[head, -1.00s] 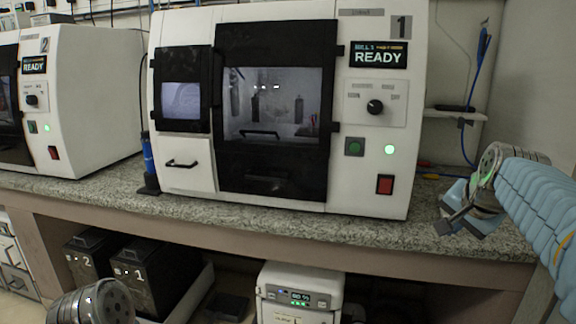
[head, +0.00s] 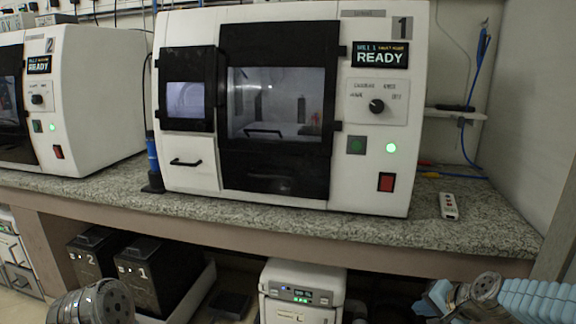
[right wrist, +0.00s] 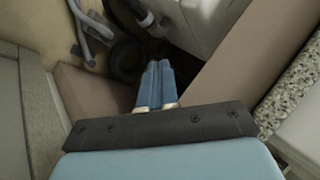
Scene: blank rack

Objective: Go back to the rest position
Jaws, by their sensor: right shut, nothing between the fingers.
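My right gripper (head: 430,304) is low at the right of the head view, below the front edge of the bench. In the right wrist view the two blue fingers (right wrist: 155,86) of my right gripper lie side by side, shut with nothing between them. On the left of the head view only a round metal joint of my left arm (head: 92,303) shows at the bottom edge. My left gripper itself is out of view.
Mill 1 (head: 375,150), its door shut and display reading READY, stands on the speckled bench (head: 330,226). A second machine (head: 95,95) stands left. A white power strip (head: 449,206) lies on the bench at right. Black boxes (head: 155,275) and a white unit (head: 303,280) sit below.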

